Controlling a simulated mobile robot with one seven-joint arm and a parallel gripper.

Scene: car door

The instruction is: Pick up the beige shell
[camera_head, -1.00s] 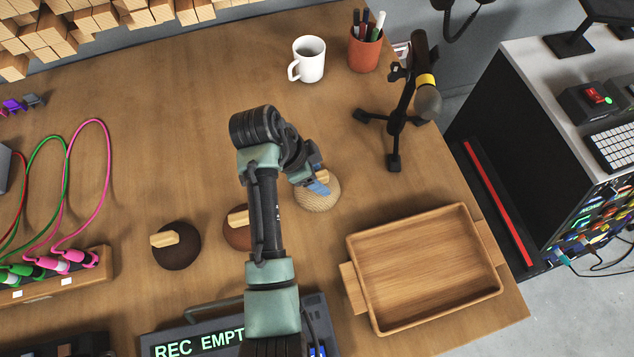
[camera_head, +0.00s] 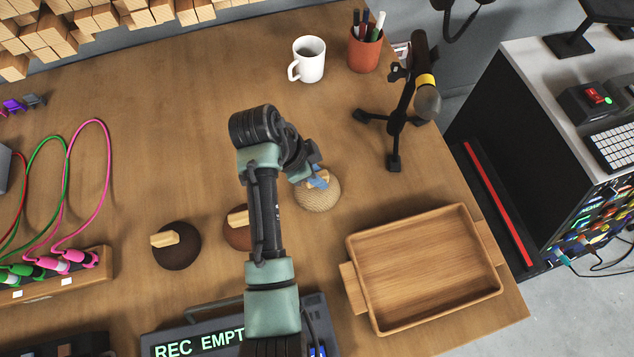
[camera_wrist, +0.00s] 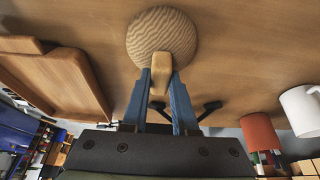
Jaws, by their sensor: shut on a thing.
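The beige shell (camera_head: 318,196) is a ribbed, woven-looking dome with a light wooden handle, standing on the table just left of the microphone stand. In the wrist view the shell (camera_wrist: 162,34) has its handle (camera_wrist: 161,70) between the two blue fingers. My gripper (camera_wrist: 160,88) is shut on that handle; it also shows in the head view (camera_head: 318,180), partly hidden by my own wrist. The shell appears to rest on the table. A dark brown shell (camera_head: 177,246) and a reddish-brown shell (camera_head: 238,232), partly behind my arm, stand to the left.
A wooden tray (camera_head: 425,265), empty, is at the lower right. A microphone stand (camera_head: 396,122) stands close to the right of my gripper. A white mug (camera_head: 309,62) and a pen cup (camera_head: 365,50) are at the back. Cables (camera_head: 70,190) lie at left.

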